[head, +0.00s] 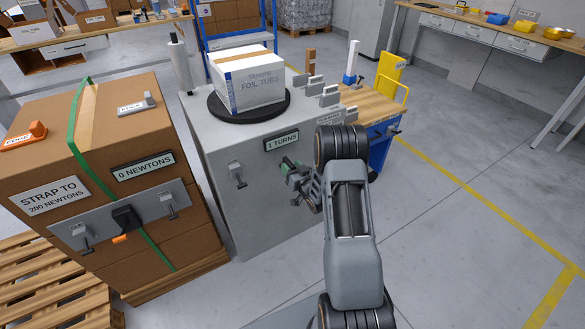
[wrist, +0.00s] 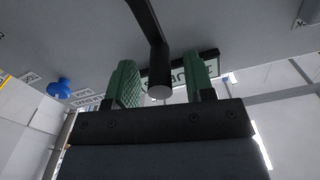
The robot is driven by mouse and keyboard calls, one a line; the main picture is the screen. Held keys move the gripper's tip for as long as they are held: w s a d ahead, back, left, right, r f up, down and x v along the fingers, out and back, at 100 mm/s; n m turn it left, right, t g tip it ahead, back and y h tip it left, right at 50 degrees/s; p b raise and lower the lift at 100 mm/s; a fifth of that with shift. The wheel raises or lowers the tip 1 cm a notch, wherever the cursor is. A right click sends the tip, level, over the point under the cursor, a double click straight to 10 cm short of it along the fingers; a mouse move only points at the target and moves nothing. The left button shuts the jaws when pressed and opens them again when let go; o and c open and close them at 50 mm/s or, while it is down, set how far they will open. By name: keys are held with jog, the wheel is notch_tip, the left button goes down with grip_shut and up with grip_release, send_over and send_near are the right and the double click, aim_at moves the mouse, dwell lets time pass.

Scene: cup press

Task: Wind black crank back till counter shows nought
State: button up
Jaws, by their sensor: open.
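The counter (head: 281,140) on the front of the grey machine (head: 228,150) reads "1 TURNS". My gripper (head: 290,167) is at the machine's front, just below the counter. The wrist view shows its two green fingers apart, one on each side of the black crank's grip (wrist: 160,78). I see gaps between the grip and the fingers. The crank's arm (wrist: 144,18) runs to the top edge of the wrist view. In the head view my gripper hides most of the crank. The counter plate also shows behind the fingers in the wrist view (wrist: 208,65), partly covered.
A box labelled foil tubs (head: 248,82) sits on a black round plate (head: 216,107) on top of the machine. A strapped carton (head: 110,130) with a "0 NEWTONS" display stands at the left. A wooden-topped blue cart (head: 378,128) is behind right. Floor at the right is clear.

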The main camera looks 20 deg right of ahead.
jog(key=shift+c, duration=0.2)
grip_shut()
